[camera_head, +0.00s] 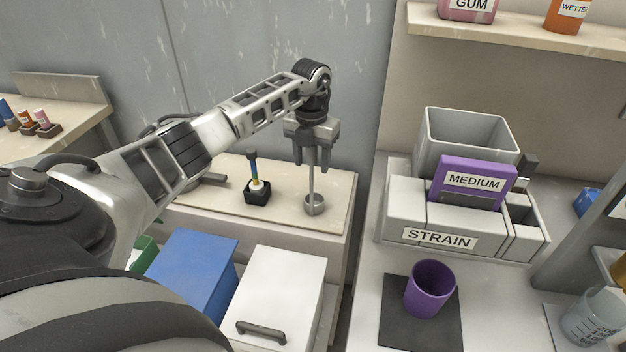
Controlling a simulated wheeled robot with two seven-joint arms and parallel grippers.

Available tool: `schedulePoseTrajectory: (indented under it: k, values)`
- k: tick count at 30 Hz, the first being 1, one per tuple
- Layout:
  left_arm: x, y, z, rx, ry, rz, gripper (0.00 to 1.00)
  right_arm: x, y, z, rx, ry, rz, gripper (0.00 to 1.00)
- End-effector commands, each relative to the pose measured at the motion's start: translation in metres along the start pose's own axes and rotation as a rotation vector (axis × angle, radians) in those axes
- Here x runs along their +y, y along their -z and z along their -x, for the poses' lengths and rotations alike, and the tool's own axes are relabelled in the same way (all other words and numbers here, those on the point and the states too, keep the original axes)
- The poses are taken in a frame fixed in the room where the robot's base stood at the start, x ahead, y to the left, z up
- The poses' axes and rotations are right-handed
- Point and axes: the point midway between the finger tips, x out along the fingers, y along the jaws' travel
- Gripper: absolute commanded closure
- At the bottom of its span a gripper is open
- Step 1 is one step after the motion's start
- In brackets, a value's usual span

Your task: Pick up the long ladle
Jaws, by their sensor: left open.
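The long ladle (314,204) stands upright near the right end of the cream side bench, its small metal bowl at the bottom and its thin handle rising from it. My left gripper (312,160) points straight down above the bowl, with its open fingers at the upper part of the handle. The top of the handle is hidden by the gripper, and I cannot tell whether a finger touches it. My right gripper is not in view.
A tool with a blue handle stands in a black holder (258,192) left of the ladle. A blue bin (192,262) and a white lidded box (272,290) stand in front of the bench. At right are the STRAIN station (405,215) and a purple cup (430,288).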

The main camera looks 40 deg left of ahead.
Motion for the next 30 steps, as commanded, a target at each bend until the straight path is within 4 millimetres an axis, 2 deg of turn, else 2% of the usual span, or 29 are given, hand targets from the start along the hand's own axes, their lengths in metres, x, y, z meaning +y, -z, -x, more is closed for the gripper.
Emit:
schedulePoseTrajectory:
  k: [2,3,8,20,26,30]
  values:
    - [0.000,0.000,0.000,0.000,0.000,0.000,0.50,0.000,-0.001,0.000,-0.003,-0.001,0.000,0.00]
    - [0.000,0.000,0.000,0.000,0.000,0.000,0.56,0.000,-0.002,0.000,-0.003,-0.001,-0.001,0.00]
    - [0.000,0.000,0.001,0.000,0.000,0.000,1.00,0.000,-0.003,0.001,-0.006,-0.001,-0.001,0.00]
    - [0.000,-0.001,0.005,-0.003,0.001,0.000,1.00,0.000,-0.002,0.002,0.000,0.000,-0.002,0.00]
    - [0.000,-0.002,0.028,-0.006,0.001,-0.001,1.00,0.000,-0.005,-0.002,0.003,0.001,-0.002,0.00]
    - [-0.003,0.020,0.056,-0.006,-0.004,-0.005,1.00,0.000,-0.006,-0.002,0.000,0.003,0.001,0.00]
